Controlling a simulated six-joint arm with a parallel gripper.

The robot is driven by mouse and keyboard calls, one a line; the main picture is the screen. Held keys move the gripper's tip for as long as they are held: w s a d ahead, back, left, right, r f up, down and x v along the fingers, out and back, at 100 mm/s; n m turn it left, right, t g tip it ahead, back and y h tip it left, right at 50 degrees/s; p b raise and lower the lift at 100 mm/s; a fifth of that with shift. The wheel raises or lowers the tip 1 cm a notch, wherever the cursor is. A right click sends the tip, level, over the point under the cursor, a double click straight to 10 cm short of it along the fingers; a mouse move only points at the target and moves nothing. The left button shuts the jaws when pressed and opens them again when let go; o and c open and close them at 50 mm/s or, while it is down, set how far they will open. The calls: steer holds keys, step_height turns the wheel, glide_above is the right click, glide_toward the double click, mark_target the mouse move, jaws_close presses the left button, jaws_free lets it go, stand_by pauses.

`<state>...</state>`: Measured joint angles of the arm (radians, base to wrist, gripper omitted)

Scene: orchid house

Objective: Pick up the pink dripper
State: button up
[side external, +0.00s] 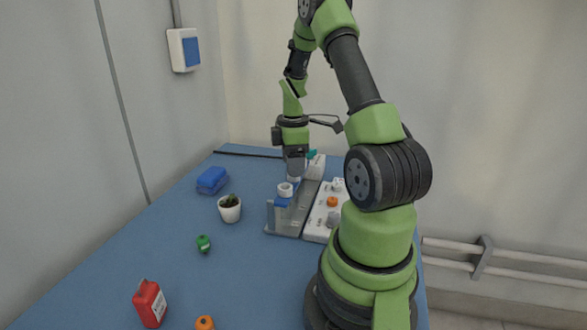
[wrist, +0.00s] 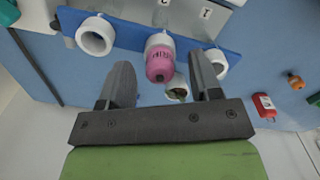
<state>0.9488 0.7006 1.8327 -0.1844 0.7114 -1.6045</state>
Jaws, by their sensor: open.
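The pink dripper (wrist: 159,64) shows in the wrist view, with a pale collar at its top and dark marks on its side. It sits at a blue strip (wrist: 132,37) of a rack, between two white ring-shaped pieces (wrist: 95,36) (wrist: 215,62). My gripper (wrist: 163,66) is open, with one finger on each side of the dripper in the picture. I cannot tell whether the fingers touch it. In the side view my gripper (side external: 295,164) points down over the far part of the grey rack (side external: 286,229), and the dripper is not discernible there.
A white tray (side external: 315,234) with orange and grey knobs stands right of the rack. A potted plant (side external: 230,209), a blue block (side external: 212,181), a green item (side external: 204,243), a red bottle (side external: 150,303) and an orange item (side external: 205,323) stand to the left. Blue table between them is clear.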

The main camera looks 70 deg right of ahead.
steer(key=c, duration=1)
